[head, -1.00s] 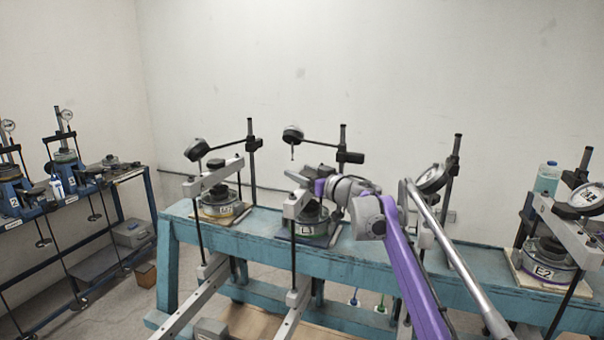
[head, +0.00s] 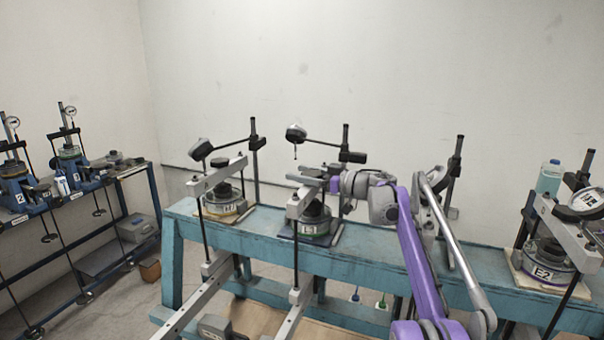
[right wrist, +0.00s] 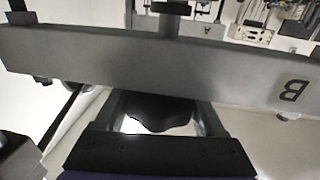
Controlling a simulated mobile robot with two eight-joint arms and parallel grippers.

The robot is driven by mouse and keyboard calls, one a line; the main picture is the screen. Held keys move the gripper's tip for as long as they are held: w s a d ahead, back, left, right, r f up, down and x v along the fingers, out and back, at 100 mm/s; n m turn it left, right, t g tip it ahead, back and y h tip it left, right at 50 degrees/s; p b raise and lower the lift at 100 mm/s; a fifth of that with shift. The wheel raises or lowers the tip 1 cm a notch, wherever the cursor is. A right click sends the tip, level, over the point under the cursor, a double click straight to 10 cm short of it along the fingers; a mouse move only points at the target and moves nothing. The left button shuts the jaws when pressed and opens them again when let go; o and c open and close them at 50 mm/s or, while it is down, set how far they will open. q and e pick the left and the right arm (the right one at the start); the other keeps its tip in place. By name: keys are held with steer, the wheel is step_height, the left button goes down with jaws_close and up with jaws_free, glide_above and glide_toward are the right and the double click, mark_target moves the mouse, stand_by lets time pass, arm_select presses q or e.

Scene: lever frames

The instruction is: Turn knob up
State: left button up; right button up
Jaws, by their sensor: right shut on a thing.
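The middle lever frame on the blue bench has a grey beam (head: 305,198) above a black-topped round cell (head: 315,226). My right gripper (head: 335,181) is at the far side of this beam, and the knob there is hidden in the head view. In the right wrist view, the grey beam (right wrist: 150,68), marked with a B, crosses the picture. A black rounded knob (right wrist: 155,112) sits between the two fingers, just beside the beam. My right gripper (right wrist: 160,118) is shut on this knob. My left gripper is not in view.
Similar lever frames stand to the left (head: 222,200) and right (head: 545,262) on the blue bench (head: 390,250). A dial gauge (head: 296,133) on a post hangs above the middle frame, close to my gripper. Another bench (head: 95,190) with devices stands at far left.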

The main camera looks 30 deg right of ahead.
steer(key=o, duration=1.3)
steer(key=shift+o, duration=0.2)
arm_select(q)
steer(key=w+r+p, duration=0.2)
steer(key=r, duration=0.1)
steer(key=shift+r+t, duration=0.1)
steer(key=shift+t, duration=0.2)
arm_select(e)
step_height(320, 180, up, 10)
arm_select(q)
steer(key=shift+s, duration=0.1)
arm_select(e)
steer(key=shift+r, duration=0.1)
